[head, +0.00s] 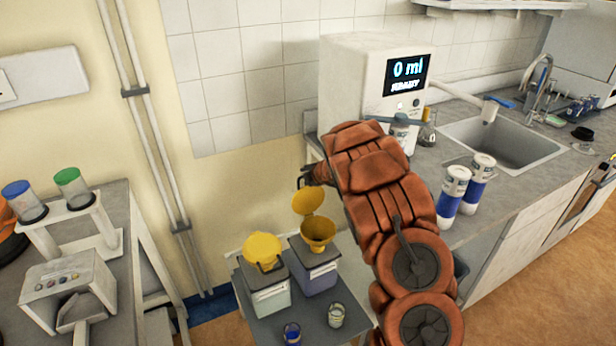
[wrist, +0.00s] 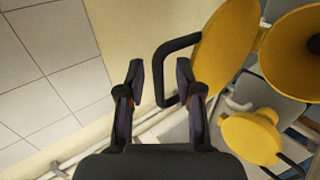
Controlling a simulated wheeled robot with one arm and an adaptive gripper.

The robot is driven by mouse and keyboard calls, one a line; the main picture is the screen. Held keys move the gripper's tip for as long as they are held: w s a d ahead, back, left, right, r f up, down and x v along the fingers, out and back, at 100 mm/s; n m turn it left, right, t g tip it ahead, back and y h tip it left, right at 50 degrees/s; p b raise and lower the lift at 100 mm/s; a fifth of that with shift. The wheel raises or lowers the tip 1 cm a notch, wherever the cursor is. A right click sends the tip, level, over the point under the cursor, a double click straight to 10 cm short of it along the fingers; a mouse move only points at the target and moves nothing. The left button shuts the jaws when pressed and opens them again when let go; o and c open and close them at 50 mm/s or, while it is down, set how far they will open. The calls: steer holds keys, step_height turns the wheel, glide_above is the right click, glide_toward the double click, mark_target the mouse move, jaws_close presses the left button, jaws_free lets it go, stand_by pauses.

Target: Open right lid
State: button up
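The right container (head: 318,275) is grey with a yellow funnel (head: 318,232). Its round yellow right lid (head: 308,201) stands raised at the funnel's back edge; it also shows in the wrist view (wrist: 226,52). The lid's black loop handle (wrist: 160,72) reaches toward my gripper (wrist: 158,75). My fingers are apart, with the handle's outer bar appearing between or just beyond the tips; contact cannot be told. In the head view my gripper (head: 308,178) is just above the lid, partly hidden by my arm. The left container (head: 268,298) has its yellow lid (head: 262,248) down.
Two small jars (head: 336,315) stand on the low table's front. A counter with a dispenser (head: 360,85), blue-white bottles (head: 452,195) and a sink (head: 505,140) lies right. A bench with a rack (head: 75,235) stands left. The tiled wall (wrist: 45,60) is close to my gripper.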

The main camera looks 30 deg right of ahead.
steer(key=v, duration=1.2)
steer(key=shift+f, duration=0.1)
stand_by(0.4)
steer(key=s+d+r+m+h, duration=0.3)
steer(key=s+r+m+h, duration=0.15)
steer(key=r, duration=0.35)
steer(key=s+a+r+m+g+h, duration=0.15)
steer(key=s+r+m+g, duration=0.25)
steer(key=s+m, duration=0.45)
steer(key=s+a+f+m+g+y, duration=0.1)
steer(key=s+a+g+y, duration=0.1)
steer(key=s+a, duration=0.6)
steer(key=s+a+f+m+g+y, duration=0.2)
steer(key=s+a, duration=0.7)
steer(key=s, duration=0.6)
steer(key=s+a+f+m+g+y, duration=0.1)
steer(key=s+a+g, duration=0.3)
steer(key=s+a, duration=0.4)
steer(key=s+y, duration=0.1)
steer(key=s, duration=0.3)
steer(key=shift+a+f+m, duration=0.15)
steer(key=shift+f+m, duration=0.25)
